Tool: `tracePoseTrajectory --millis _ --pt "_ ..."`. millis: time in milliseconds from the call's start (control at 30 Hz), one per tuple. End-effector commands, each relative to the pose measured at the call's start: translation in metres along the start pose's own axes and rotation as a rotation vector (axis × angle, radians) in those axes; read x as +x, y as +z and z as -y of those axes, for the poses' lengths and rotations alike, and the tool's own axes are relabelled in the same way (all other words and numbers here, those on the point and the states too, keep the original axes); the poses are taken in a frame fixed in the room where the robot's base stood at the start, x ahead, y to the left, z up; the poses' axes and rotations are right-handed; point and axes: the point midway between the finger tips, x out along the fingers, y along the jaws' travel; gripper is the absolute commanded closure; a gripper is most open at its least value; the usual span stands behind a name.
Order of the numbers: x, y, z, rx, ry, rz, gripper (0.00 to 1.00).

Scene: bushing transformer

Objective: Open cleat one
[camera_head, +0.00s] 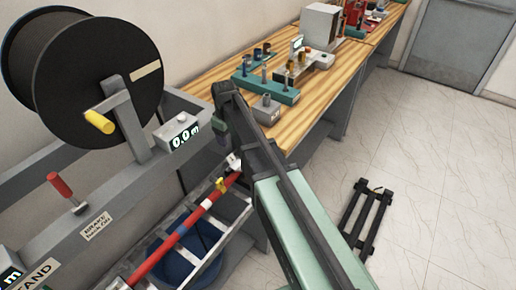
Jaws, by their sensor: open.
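A red cable (165,248) with a blue band runs along a grey ladder-like tray (226,214). I cannot tell which is cleat one, or whether either is open. My arm reaches in from the lower right and bends down over the upper end of the cable. My gripper (233,159) is small and partly hidden by my arm, next to a whitish part there. It is open, and nothing shows held in it.
A black cable drum (80,75) with a yellow handle stands at left. A grey counter box (178,132) reads 0.0 m. A red-handled lever (64,188) is at lower left. A wooden workbench (318,95) carries tools and fixtures. A black frame (366,220) lies on open floor.

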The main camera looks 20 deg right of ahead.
Motion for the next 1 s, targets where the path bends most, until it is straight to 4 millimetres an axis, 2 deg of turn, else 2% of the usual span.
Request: tracePoseTrajectory --millis 167,267,500,633,733,1000 --pt "0.008 -0.001 0.000 -0.001 0.000 -0.001 0.36" --pt "0.022 -0.001 0.000 0.000 0.000 -0.001 0.36" --pt "0.079 0.000 -0.001 0.001 0.000 0.000 0.36" --pt "0.104 0.000 -0.001 0.001 0.000 0.000 0.36" --pt "0.111 0.000 -0.001 0.001 0.000 0.000 0.36" --pt "0.108 0.000 -0.001 0.001 0.000 0.000 0.36"
